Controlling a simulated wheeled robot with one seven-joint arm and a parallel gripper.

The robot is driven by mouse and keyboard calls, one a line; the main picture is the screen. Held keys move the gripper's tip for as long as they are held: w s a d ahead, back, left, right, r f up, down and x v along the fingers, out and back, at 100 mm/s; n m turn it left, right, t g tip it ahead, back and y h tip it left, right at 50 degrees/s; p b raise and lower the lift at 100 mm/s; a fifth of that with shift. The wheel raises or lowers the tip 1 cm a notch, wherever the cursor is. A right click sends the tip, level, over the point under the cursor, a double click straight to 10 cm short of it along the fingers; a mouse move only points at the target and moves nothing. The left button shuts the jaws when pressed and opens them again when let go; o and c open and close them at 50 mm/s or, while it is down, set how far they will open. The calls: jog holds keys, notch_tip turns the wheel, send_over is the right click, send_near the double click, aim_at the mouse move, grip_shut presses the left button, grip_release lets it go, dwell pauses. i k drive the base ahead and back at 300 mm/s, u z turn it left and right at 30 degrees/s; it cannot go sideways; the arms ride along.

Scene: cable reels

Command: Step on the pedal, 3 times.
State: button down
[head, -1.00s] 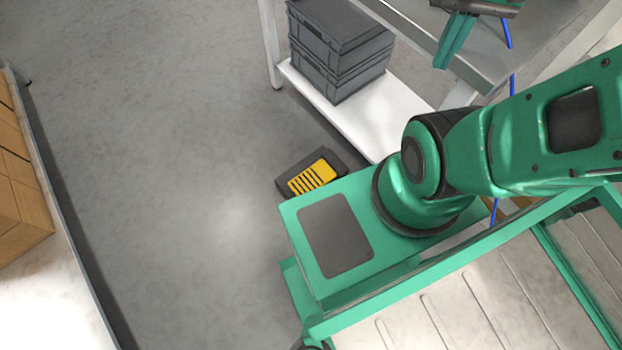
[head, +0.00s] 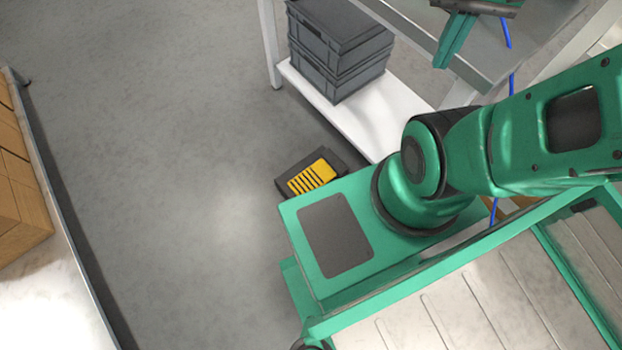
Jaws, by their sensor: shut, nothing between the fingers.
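The pedal (head: 312,177) is on the grey floor in the head view, just beyond the front edge of my green base. It has a yellow ribbed top in a dark housing. My base hides part of its near side. My green arm extends to the right and out of the picture.
Two stacked grey crates (head: 338,50) sit on the white lower shelf (head: 350,120) of a metal table behind the pedal. A blue cable (head: 512,85) hangs at the right. Cardboard boxes (head: 20,200) stand on a surface at the left. The floor between is clear.

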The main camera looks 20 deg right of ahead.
aim_at(317, 175)
jog(key=z, duration=2.25)
jog(key=k, duration=1.35)
jog(key=u, duration=0.5)
